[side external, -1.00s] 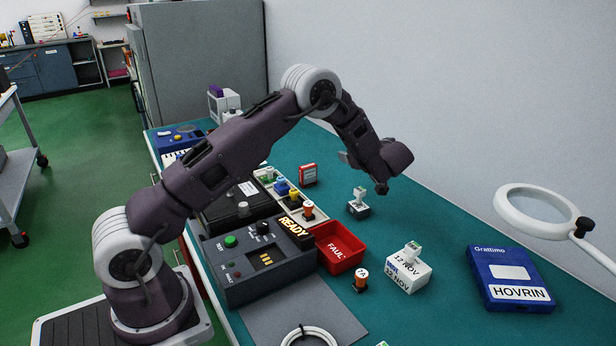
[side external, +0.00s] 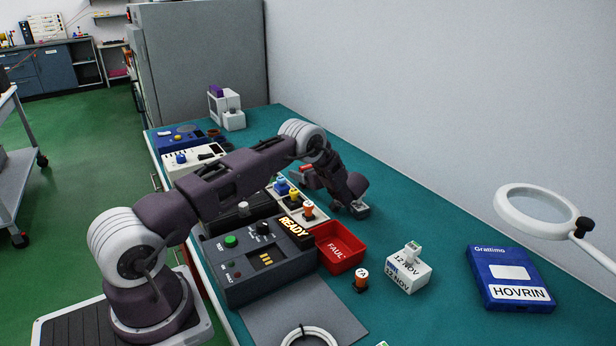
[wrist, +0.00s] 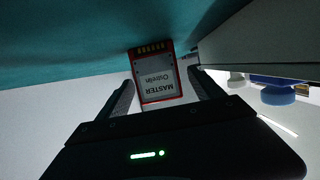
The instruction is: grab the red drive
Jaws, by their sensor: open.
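The red drive (wrist: 158,82) has a pale label reading MASTER and a row of gold contacts at one end. In the wrist view it lies between the two fingers of my gripper (wrist: 160,92), which are spread with a gap on each side. In the side view only a small red part of the drive (side external: 307,168) shows. My gripper (side external: 303,175) is low over the teal bench there and hides the rest. I cannot tell whether a finger touches the drive.
The white box (side external: 408,272) and blue HOVRIN case (side external: 508,278) are farther right.

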